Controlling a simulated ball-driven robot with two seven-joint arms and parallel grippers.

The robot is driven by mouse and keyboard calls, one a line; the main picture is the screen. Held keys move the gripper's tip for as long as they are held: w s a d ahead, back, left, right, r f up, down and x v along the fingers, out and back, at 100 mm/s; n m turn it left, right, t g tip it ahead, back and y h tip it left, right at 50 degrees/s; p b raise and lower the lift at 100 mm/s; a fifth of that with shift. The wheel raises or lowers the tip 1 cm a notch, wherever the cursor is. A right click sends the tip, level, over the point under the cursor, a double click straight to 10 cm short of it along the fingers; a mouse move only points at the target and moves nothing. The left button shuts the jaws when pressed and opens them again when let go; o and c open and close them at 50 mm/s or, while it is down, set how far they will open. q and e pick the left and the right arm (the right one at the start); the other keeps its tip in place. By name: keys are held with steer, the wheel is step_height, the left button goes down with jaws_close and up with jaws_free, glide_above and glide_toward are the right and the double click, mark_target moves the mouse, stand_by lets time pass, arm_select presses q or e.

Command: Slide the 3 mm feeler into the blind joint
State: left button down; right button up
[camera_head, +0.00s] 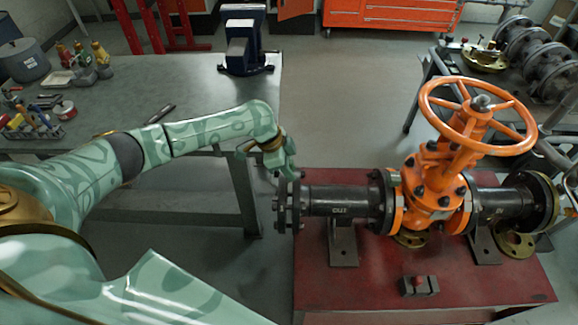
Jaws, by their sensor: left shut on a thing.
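The blind joint (288,207) is the pair of dark bolted flanges at the left end of the black pipe (338,200). My left gripper (287,172) is just above and to the left of the top of this joint, pointing down toward it. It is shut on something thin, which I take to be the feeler. The feeler itself is too small and too hidden by the fingers to make out. I cannot tell whether it touches the flanges or is in the gap. My right gripper is not in view.
An orange gate valve with a handwheel (478,118) stands right of the pipe on the red stand (370,285). The grey bench (205,100) is behind my left arm, with a vise (243,45).

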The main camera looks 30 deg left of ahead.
arm_select(q)
steer(key=shift+f+b, duration=0.7)
steer(key=shift+f, duration=0.75)
steer(key=c, duration=1.1)
jaws_free()
steer(key=shift+r, duration=0.1)
steer(key=shift+c, duration=0.2)
steer(key=p+v, duration=0.4)
steer(key=v, duration=1.2)
steer(key=shift+a+r, duration=0.1)
